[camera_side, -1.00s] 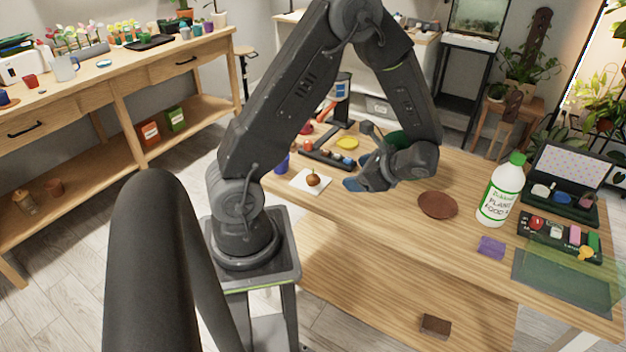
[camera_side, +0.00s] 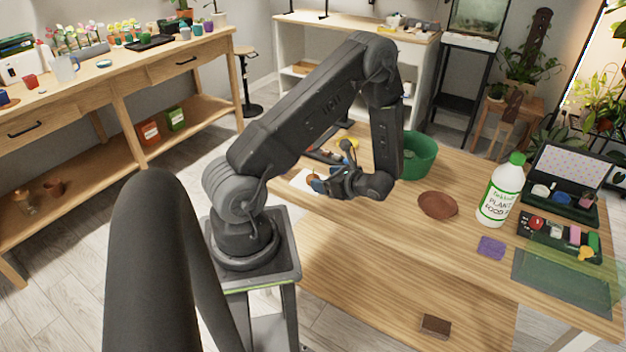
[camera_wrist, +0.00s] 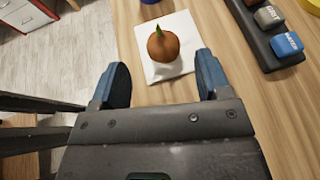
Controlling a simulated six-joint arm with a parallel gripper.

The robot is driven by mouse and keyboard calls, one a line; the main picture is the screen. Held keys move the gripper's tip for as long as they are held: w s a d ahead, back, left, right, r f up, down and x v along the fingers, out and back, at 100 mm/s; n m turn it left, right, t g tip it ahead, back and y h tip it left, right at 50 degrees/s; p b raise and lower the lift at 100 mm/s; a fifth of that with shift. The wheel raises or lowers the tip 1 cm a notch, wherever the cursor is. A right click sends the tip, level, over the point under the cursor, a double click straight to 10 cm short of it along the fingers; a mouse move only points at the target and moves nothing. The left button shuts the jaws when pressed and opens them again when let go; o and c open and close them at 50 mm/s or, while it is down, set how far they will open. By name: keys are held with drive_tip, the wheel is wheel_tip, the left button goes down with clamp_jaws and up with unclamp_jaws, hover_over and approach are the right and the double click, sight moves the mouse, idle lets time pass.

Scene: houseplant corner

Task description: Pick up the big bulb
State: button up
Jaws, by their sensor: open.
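The big bulb (camera_wrist: 163,44) is round and brown with a green shoot. It sits on a white square sheet (camera_wrist: 150,70) on the wooden table in the wrist view. My gripper (camera_wrist: 158,80) is open, its two blue fingertips apart on either side of the near part of the sheet. The bulb lies just beyond the fingertips, roughly in line with the gap, and is not held. In the side view my gripper (camera_side: 318,183) is low over the table at the sheet (camera_side: 303,180), and it mostly hides the bulb.
A black rack with grey and blue labelled blocks (camera_wrist: 286,45) lies right of the sheet in the wrist view. A green pot (camera_side: 418,158), a brown saucer (camera_side: 437,206) and a plant food bottle (camera_side: 500,192) stand right of my arm. A purple block (camera_side: 491,248) lies nearer the front.

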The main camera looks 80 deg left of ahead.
sight(317, 177)
drive_tip(key=x, duration=0.5)
drive_tip(key=shift+a+f, duration=0.1)
drive_tip(key=shift+f, duration=0.05)
drive_tip(key=shift+w, duration=0.1)
drive_tip(key=c, duration=0.9)
drive_tip(key=shift+c, duration=0.2)
